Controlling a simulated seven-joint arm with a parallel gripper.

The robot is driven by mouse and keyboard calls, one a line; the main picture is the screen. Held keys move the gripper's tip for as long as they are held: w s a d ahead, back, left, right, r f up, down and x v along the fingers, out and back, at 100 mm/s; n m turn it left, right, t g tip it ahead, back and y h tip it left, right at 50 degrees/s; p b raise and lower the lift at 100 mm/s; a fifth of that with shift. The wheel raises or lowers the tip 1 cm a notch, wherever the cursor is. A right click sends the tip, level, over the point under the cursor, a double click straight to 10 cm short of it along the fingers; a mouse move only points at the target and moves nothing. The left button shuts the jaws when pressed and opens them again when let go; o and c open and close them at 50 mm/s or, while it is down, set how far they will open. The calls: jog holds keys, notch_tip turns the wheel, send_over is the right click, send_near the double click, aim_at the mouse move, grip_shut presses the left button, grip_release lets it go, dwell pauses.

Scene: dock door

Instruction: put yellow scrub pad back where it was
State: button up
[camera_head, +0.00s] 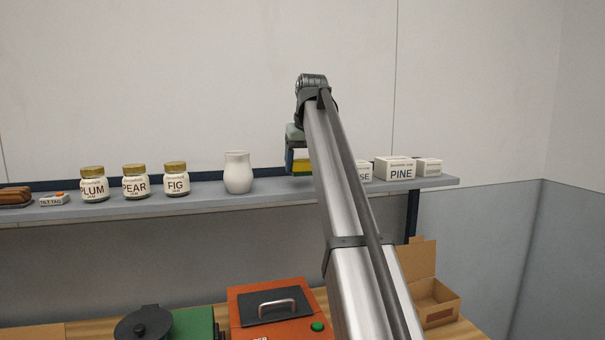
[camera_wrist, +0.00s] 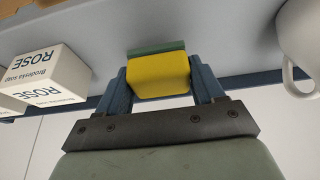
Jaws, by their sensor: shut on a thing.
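The yellow scrub pad (camera_wrist: 158,76), with a green scouring layer, is between the two blue fingers of my gripper (camera_wrist: 161,88) in the wrist view. In the head view the yellow scrub pad (camera_head: 302,162) shows just left of my arm, at the wall shelf (camera_head: 220,198). My gripper (camera_head: 297,160) is shut on it, partly hidden by my own arm. The pad is over the shelf surface, between a white jug (camera_head: 238,173) and the soap boxes. I cannot tell whether it touches the shelf.
A ROSE soap box (camera_wrist: 42,78) stands to one side of my gripper, partly hidden in the head view. A PINE box (camera_head: 394,168) is farther right. PLUM (camera_head: 93,185), PEAR (camera_head: 135,182) and FIG (camera_head: 177,180) jars stand left. An open cardboard box (camera_head: 432,298) sits below.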

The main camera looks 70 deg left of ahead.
aim_at(302, 173)
jog(key=shift+f, duration=1.4)
jog(key=shift+f, duration=0.15)
jog(key=o, duration=1.1)
jog(key=v, duration=1.2)
